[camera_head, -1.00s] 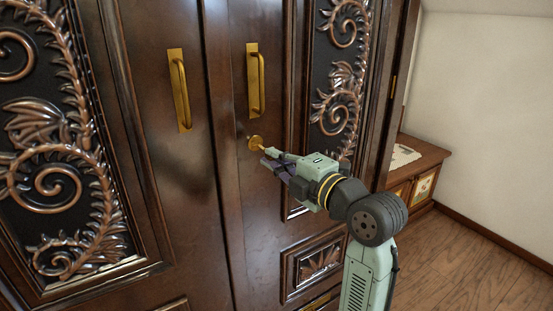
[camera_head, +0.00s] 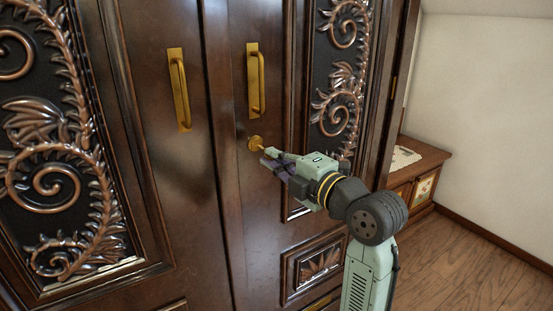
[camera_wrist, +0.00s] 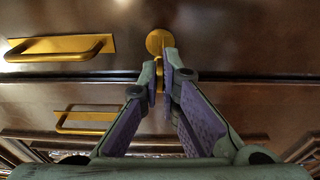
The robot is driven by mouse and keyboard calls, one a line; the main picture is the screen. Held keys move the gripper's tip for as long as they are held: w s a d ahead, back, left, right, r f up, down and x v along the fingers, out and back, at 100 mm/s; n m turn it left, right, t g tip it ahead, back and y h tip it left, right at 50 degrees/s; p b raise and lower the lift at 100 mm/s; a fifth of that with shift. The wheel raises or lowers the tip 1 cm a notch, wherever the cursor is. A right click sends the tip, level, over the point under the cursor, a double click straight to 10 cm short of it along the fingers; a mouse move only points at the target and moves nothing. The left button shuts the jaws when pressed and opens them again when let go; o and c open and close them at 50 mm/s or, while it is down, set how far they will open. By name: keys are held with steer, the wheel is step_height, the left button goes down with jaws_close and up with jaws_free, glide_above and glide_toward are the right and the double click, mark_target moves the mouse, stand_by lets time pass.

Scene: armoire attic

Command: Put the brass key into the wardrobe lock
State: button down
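The wardrobe lock is a round brass plate (camera_head: 255,143) on the right door, below that door's handle. It also shows at the top centre of the wrist view (camera_wrist: 159,42). My gripper (camera_head: 270,157) is just right of and below the lock, with its fingers pointing at it. In the wrist view its fingertips (camera_wrist: 163,82) are close together around a thin brass piece, the brass key (camera_wrist: 159,73). The key reaches from the fingertips to the lock plate. The fingers hide much of the key, and I cannot tell how deep its tip is in the lock.
Brass handles stand out from the left door (camera_head: 181,90) and right door (camera_head: 255,80). Carved panels flank them. A low wooden cabinet (camera_head: 420,160) stands by the wall at right. The wooden floor (camera_head: 460,265) in front of it is clear.

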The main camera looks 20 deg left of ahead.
steer(key=shift+b+x, duration=0.4)
steer(key=shift+x, duration=1.5)
steer(key=c, duration=1.7)
jaws_free()
steer(key=shift+w+d, duration=0.1)
steer(key=shift+w, duration=0.15)
steer(key=shift+d, duration=0.1)
steer(key=v, duration=1.2)
steer(key=shift+s, duration=0.1)
steer(key=shift+f, duration=0.1)
